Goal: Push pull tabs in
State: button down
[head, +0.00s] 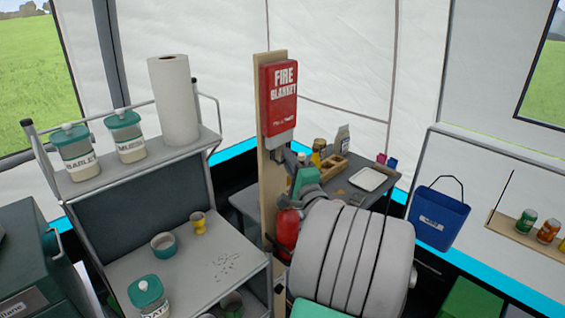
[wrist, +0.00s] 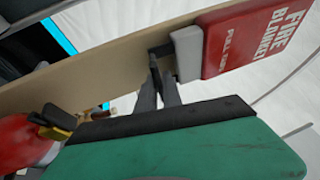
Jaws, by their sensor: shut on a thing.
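The red fire blanket case (head: 279,100) hangs on an upright wooden board (head: 266,190); the case also shows at the upper right of the wrist view (wrist: 245,40). In the head view my gripper (head: 291,160) is small and partly hidden by my arm.
A red extinguisher (head: 287,228) stands below, close to my arm. A shelf unit (head: 190,280) with jars, a paper roll (head: 174,100) and cups is at left. A grey table (head: 335,190) with a white tray (head: 368,179) is behind. A blue bin (head: 438,218) hangs at right.

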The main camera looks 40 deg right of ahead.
aim_at(288, 145)
notch_tip(288, 145, up, 3)
jog(key=shift+a+r+p, duration=0.1)
jog(key=shift+p, duration=0.6)
jog(key=shift+r, duration=0.45)
jog(key=c, duration=1.6)
grip_release()
jog(key=shift+o, duration=0.5)
jog(key=shift+f, duration=0.15)
jog(key=b+v, duration=0.2)
jog(key=v, duration=0.5)
jog(key=shift+s+b, duration=0.4)
